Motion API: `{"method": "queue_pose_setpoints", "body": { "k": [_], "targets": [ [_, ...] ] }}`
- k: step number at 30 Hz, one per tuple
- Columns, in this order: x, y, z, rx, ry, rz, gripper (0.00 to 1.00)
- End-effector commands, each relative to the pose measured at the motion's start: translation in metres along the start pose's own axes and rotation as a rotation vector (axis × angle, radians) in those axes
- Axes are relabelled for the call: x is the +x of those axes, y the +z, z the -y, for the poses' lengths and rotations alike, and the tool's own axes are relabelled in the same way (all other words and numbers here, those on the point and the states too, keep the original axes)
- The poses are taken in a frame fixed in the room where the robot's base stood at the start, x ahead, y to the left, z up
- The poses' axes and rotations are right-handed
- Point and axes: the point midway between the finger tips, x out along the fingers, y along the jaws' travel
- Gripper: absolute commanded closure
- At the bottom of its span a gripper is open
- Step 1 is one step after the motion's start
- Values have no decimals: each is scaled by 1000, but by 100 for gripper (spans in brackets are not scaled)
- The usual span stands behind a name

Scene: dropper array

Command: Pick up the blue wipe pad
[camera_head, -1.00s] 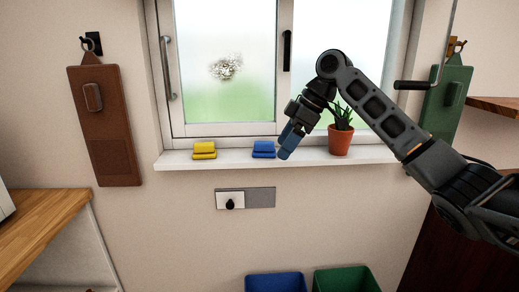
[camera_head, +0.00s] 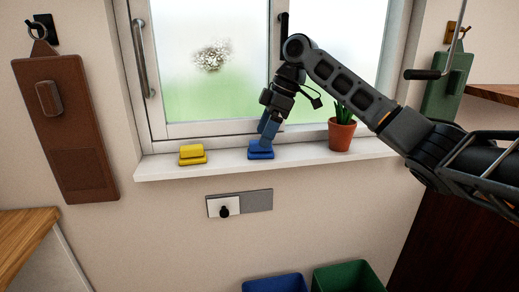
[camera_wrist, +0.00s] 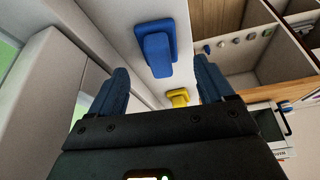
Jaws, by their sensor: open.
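The blue wipe pad (camera_head: 260,151) lies on the white windowsill, in front of the window. In the wrist view the blue pad (camera_wrist: 157,46) shows ahead of and between my fingers, with its raised grip toward me. My gripper (camera_head: 266,138) points down just above the pad in the head view, partly covering its back. In the wrist view my gripper (camera_wrist: 160,85) has its two blue fingers spread apart with nothing between the tips. I cannot tell if a finger touches the pad.
A yellow pad (camera_head: 192,155) lies left on the windowsill (camera_head: 225,161). A potted plant (camera_head: 341,134) stands right of the blue pad. The window pane with a dirt spot (camera_head: 211,55) is close behind. Blue (camera_head: 274,284) and green (camera_head: 348,277) bins stand below.

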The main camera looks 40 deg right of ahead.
Motion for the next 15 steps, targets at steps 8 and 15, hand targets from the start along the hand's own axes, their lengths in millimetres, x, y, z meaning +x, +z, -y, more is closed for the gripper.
{"method": "queue_pose_setpoints", "body": {
  "k": [8,15],
  "targets": [
    [35,0,0,0,-1,2,19],
    [38,0,0,0,0,1,19]
  ]
}}
